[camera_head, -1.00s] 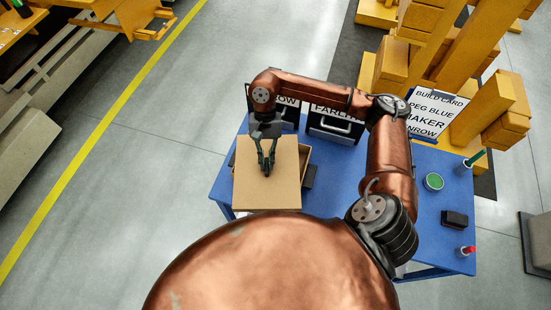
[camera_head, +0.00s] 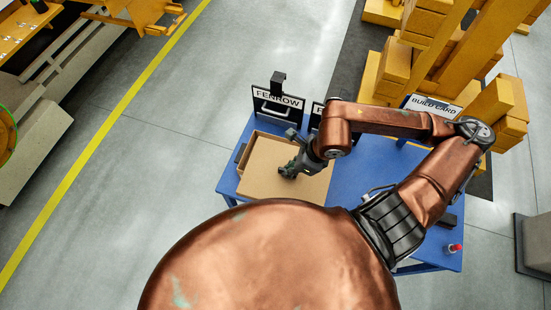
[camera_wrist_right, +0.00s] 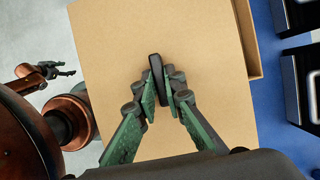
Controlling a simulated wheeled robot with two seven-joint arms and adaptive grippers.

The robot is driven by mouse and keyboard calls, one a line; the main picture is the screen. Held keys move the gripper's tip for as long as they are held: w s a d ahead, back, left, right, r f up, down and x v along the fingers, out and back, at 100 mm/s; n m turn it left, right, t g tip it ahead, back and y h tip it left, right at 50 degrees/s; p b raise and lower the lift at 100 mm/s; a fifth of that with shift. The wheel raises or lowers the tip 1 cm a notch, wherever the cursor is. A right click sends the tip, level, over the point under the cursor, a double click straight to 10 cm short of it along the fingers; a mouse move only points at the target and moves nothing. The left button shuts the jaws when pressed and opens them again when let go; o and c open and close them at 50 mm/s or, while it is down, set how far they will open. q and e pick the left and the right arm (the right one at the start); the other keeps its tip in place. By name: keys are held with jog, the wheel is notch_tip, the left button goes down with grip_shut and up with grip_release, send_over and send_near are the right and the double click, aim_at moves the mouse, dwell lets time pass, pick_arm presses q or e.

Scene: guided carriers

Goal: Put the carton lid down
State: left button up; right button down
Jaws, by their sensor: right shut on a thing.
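The carton lid (camera_wrist_right: 205,75) is a flat tan board with a dark upright handle (camera_wrist_right: 155,80) near its middle. My right gripper (camera_wrist_right: 160,98) is shut on this handle. In the head view the right gripper (camera_head: 287,173) is over the lid (camera_head: 312,187), above the left part of the blue table. The tan carton (camera_head: 258,145) shows past the lid's left and far side, and its edge shows in the wrist view (camera_wrist_right: 244,35). I cannot tell how high the lid is. My left gripper (camera_wrist_right: 55,72) shows small in the wrist view, away from the lid.
The blue table (camera_head: 370,175) has black bins with name cards, one reading FENROW (camera_head: 278,99), at its far edge. A build card (camera_head: 436,106) stands further right. A small red-topped item (camera_head: 455,248) is at the near right. My right arm hides much of the table's right side.

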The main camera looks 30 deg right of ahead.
aim_at(281, 154)
jog(key=shift+w, duration=0.3)
jog(key=w+f+p, duration=0.1)
jog(key=w, duration=0.1)
jog(key=w+d+f+p, duration=0.1)
jog(key=w, duration=0.1)
jog(key=w+d+f, duration=0.1)
jog(key=w, duration=0.2)
jog(key=shift+p, duration=0.4)
jog(key=w+f, duration=0.1)
jog(key=w+f+p, duration=0.1)
jog(key=w+f, duration=0.1)
jog(key=w+d+f, duration=0.1)
jog(key=f, duration=0.1)
jog(key=shift+w+f+p, duration=0.2)
jog(key=shift+w+p, duration=0.1)
jog(key=shift+w, duration=0.1)
jog(key=f+p, duration=0.1)
jog(key=f, duration=0.1)
jog(key=w+f+p, duration=0.1)
jog(key=f, duration=0.1)
jog(key=shift+d+f, duration=0.15)
jog(key=shift+f, duration=0.15)
jog(key=shift+f+b, duration=0.4)
jog(key=shift+b, duration=0.1)
jog(key=c, duration=2)
grip_release()
